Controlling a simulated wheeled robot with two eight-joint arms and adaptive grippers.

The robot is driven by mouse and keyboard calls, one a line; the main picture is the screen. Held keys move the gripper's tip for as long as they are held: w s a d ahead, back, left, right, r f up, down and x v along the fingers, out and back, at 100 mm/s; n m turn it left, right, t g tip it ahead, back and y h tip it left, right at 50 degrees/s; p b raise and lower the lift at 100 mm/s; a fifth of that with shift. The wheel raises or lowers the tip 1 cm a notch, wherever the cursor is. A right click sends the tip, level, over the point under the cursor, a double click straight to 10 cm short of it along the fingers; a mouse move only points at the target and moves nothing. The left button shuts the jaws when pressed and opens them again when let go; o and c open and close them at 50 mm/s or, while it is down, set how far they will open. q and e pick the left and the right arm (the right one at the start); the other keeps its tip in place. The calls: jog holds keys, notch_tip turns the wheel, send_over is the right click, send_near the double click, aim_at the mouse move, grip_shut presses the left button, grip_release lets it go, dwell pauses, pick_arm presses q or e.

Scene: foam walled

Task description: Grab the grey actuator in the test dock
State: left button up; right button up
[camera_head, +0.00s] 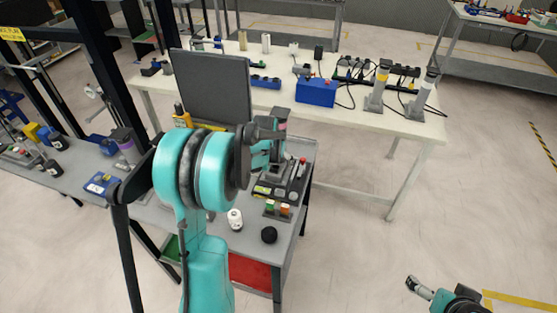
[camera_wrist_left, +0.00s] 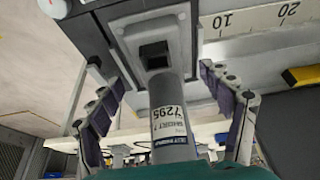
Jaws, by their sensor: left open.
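The grey actuator (camera_wrist_left: 171,115) shows in the left wrist view as a grey cylinder with a white label reading 1295. Its far end meets a grey block with a dark square opening, the test dock (camera_wrist_left: 125,32). My left gripper (camera_wrist_left: 165,85) is open, with one padded finger on each side of the actuator and visible gaps between. In the head view my left gripper (camera_head: 268,138) is at the dock (camera_head: 274,172) on the grey bench, and my arm hides most of the actuator. My right gripper (camera_head: 419,288) is at the lower right, away from the bench.
A dark monitor panel (camera_head: 212,85) stands just behind my left arm. A white bottle (camera_head: 235,219) and a black round object (camera_head: 269,235) lie near the bench's front edge. A white table (camera_head: 340,125) behind holds a blue box (camera_head: 317,92) and cables.

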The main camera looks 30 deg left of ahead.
aim_at(277, 165)
pick_arm(q)
jog(key=b+x, duration=0.1)
jog(key=x, duration=0.3)
jog(key=shift+r, duration=0.1)
jog(key=shift+c, duration=1.2)
grip_shut()
jog(key=shift+r, duration=0.1)
